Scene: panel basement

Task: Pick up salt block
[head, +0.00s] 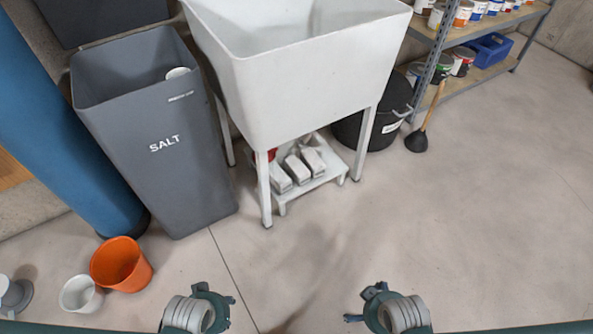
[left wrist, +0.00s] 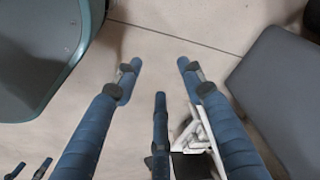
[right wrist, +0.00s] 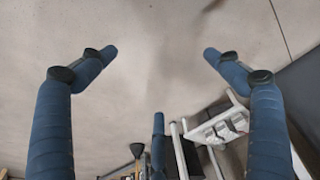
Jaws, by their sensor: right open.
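Three pale grey-white blocks, likely the salt blocks (head: 298,169), lie side by side on a low white stand (head: 318,181) under the utility sink in the head view. They also show in the right wrist view (right wrist: 231,124), partly behind a finger. My left gripper (left wrist: 160,72) has its fingers apart with only floor between them. My right gripper (right wrist: 160,58) is open and empty, its fingers spread wide. In the head view both grippers are at the bottom edge, well short of the stand, and their fingertips are hard to make out.
The white sink (head: 310,85) overhangs the stand, with its legs around it. A grey bin marked SALT (head: 160,190) stands left of it. An orange bucket (head: 121,265) and a white pot (head: 81,294) sit at front left. Floor ahead is clear.

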